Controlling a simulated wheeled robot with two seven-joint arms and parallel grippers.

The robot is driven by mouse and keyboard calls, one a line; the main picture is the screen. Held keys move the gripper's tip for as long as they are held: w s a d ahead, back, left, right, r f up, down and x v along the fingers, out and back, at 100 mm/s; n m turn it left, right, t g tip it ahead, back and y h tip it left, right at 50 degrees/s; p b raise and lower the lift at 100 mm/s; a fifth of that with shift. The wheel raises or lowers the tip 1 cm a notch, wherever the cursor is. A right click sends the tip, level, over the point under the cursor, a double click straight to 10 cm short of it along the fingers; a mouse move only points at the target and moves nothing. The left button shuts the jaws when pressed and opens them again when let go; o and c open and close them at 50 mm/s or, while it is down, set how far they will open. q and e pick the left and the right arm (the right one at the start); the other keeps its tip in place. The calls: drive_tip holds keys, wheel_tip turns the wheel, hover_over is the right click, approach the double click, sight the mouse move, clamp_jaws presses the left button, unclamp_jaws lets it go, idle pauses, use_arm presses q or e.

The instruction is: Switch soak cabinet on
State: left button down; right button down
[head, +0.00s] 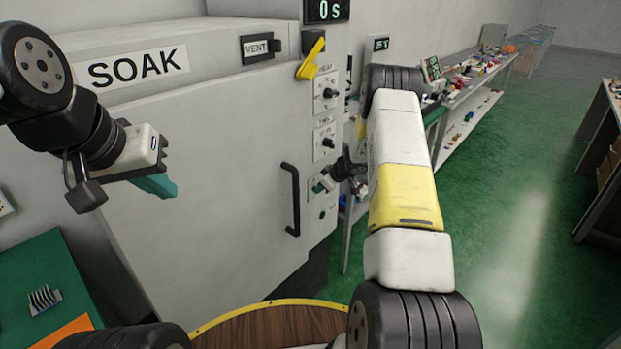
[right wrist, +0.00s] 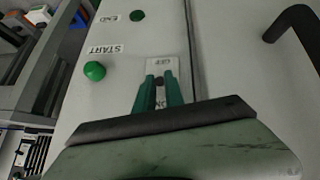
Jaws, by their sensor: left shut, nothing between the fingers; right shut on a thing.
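The soak cabinet (head: 200,140) is a big grey box with a SOAK label. A narrow control panel runs down its right edge. My right gripper (head: 322,185) is at the lower part of this panel. In the right wrist view its green fingers (right wrist: 161,88) are closed around the small dark lever (right wrist: 159,81) of a switch. The switch's white plate (right wrist: 162,65) has lettering at both ends, partly hidden by the fingers. My left gripper (head: 160,186) is shut and empty, in front of the cabinet door at the left.
A green START button (right wrist: 95,70) sits beside the switch. Above the switch are two black knobs (head: 328,93) and a yellow lever (head: 311,60). A black door handle (head: 291,200) stands out left of the panel. A display (head: 325,10) reads 0 s. Green floor at right is open.

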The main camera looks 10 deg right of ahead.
drive_tip(key=c, duration=1.4)
unclamp_jaws()
drive_tip(key=shift+c, duration=0.2)
drive_tip(key=v, duration=0.7)
drive_tip(key=shift+s+d+r, duration=0.2)
drive_tip(key=shift+r, duration=0.1)
